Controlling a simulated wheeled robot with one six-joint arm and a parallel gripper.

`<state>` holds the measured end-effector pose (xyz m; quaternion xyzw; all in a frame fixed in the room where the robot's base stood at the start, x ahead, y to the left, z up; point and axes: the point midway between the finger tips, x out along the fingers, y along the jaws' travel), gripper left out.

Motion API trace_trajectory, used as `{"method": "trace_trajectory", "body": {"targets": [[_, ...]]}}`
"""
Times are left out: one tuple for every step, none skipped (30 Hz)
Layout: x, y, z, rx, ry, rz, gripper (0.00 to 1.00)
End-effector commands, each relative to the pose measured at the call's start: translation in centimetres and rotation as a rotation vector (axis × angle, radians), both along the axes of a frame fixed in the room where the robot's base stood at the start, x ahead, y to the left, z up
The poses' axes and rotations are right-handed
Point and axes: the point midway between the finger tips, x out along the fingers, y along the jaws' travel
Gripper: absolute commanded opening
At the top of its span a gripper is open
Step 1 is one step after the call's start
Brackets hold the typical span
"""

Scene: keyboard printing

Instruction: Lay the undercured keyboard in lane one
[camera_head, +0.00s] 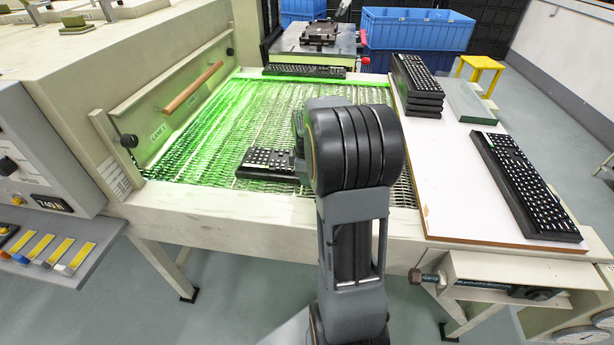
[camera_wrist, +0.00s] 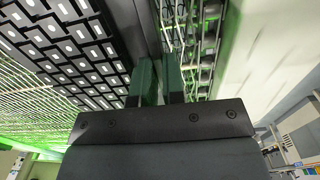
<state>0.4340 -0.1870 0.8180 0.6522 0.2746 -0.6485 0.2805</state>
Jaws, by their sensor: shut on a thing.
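A black keyboard with pale-marked keys (camera_head: 264,162) is at or just above the green-lit mesh belt (camera_head: 215,130), on its near half; I cannot tell whether it touches. Its right end is hidden behind my arm in the head view. In the wrist view the keyboard (camera_wrist: 75,60) fills the upper left. My gripper (camera_wrist: 160,65) has its two green fingers shut on the keyboard's edge; in the head view the fingers are mostly hidden by my wrist. A lane one label (camera_head: 158,133) marks the near part of the oven's front panel, left of the keyboard.
Another keyboard (camera_head: 304,71) lies at the belt's far edge. The white side board (camera_head: 450,185) holds a keyboard stack (camera_head: 417,85), a green-grey block (camera_head: 471,102) and a single keyboard (camera_head: 527,185). A wooden handle (camera_head: 193,87) sits on the panel. The belt left of the held keyboard is clear.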

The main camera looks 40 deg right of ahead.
Motion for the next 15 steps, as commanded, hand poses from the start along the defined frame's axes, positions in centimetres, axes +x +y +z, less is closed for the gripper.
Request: {"method": "trace_trajectory", "body": {"targets": [[0.04, -0.03, 0.02, -0.001, -0.002, 0.000, 0.00], [0.04, -0.02, 0.00, -0.001, -0.002, 0.000, 0.00], [0.04, -0.02, -0.04, -0.001, -0.002, 0.000, 0.00], [0.04, -0.02, -0.07, -0.001, -0.002, 0.000, 0.00], [0.04, -0.02, -0.11, -0.001, -0.002, 0.000, 0.00], [0.04, -0.02, -0.15, -0.001, -0.002, 0.000, 0.00], [0.04, -0.02, -0.19, -0.001, -0.002, 0.000, 0.00], [0.04, -0.02, -0.23, -0.001, -0.002, 0.000, 0.00], [0.04, -0.02, -0.28, -0.001, -0.002, 0.000, 0.00], [0.04, -0.02, -0.31, -0.001, -0.002, 0.000, 0.00], [0.04, -0.02, -0.35, -0.001, -0.002, 0.000, 0.00], [0.04, -0.02, -0.39, -0.001, -0.002, 0.000, 0.00], [0.04, -0.02, -0.43, -0.001, -0.002, 0.000, 0.00], [0.04, -0.02, -0.46, -0.001, -0.002, 0.000, 0.00], [0.04, -0.02, -0.51, -0.001, -0.002, 0.000, 0.00]]}}
